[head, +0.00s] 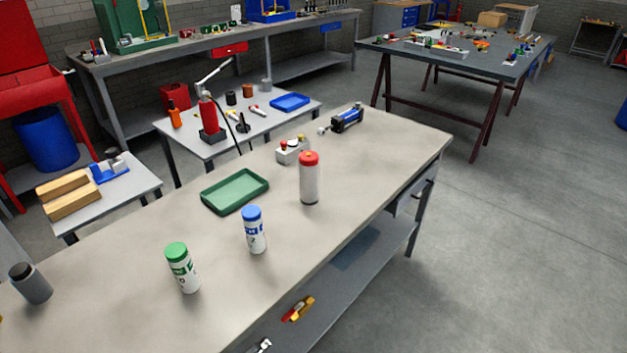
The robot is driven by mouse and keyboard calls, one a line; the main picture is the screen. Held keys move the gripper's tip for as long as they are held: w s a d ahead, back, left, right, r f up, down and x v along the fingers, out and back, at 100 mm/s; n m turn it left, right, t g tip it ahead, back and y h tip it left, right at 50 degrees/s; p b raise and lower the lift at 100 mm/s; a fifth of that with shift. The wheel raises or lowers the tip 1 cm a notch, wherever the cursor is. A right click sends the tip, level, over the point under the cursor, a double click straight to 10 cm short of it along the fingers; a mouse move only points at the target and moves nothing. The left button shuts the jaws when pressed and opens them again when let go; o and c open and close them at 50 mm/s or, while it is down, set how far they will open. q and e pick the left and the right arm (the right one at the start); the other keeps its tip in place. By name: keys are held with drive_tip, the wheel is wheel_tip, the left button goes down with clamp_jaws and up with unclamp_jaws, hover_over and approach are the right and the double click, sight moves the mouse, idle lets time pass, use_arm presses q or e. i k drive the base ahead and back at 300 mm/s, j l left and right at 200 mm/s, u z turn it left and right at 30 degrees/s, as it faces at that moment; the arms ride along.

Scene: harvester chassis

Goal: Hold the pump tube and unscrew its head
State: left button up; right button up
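A small blue and black cylindrical device (347,120) with a silver end lies at the far end of the long grey workbench (345,185). It looks like a pump, but I cannot make out which part is its head. Upright on the bench stand a white canister with a red cap (309,180), a white canister with a blue cap (254,230) and a white canister with a green cap (182,268). A dark grey cylinder with a black top (31,284) stands at the left. Neither gripper shows in the head view.
A green tray (234,191) and a small grey box with red and yellow knobs (292,150) are on the bench. Behind it, a side table (270,125) holds a red tool and a blue tray.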

sight(308, 175)
drive_tip(key=l+u, duration=0.1)
drive_tip(key=u, duration=0.75)
drive_tip(key=l+u, duration=0.4)
drive_tip(key=l, duration=0.35)
drive_tip(key=l+u, duration=0.45)
drive_tip(key=l, duration=0.3)
drive_tip(key=k+l+u, duration=0.1)
drive_tip(key=l+u, duration=0.3)
drive_tip(key=l, duration=0.3)
